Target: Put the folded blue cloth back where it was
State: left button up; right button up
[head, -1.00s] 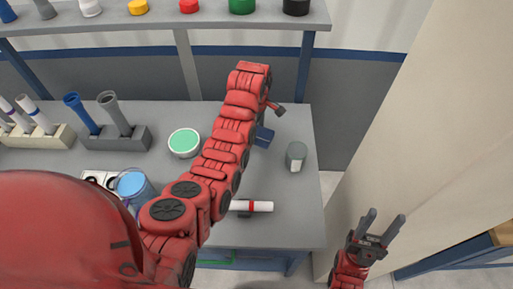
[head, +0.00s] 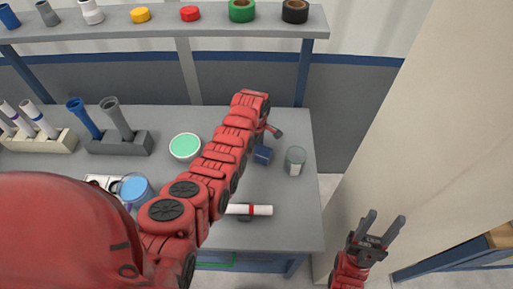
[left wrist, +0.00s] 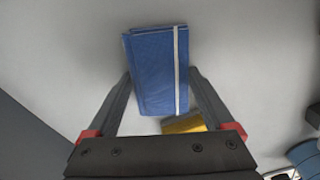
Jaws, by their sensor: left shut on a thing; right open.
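The folded blue cloth (head: 263,154) shows beyond my left arm on the right half of the grey bench. In the left wrist view the cloth (left wrist: 155,70), with a white band along one side, sits between the two fingers of my left gripper (left wrist: 160,80). The gripper is shut on it. In the head view my left gripper (head: 266,138) is mostly hidden by its arm. How far the cloth is above the bench is hard to tell. My right gripper (head: 378,230) is open and empty, right of the bench.
A grey-green jar (head: 295,160) stands close right of the cloth. A white tube with a red band (head: 250,210) lies nearer. A green-topped tub (head: 185,147) is left of the arm. A yellow thing (left wrist: 185,123) shows beyond the cloth in the wrist view.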

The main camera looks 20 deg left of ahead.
pick_arm(q)
jog(key=o, duration=1.1)
jog(key=shift+f, duration=0.1)
jog(key=shift+c, duration=0.2)
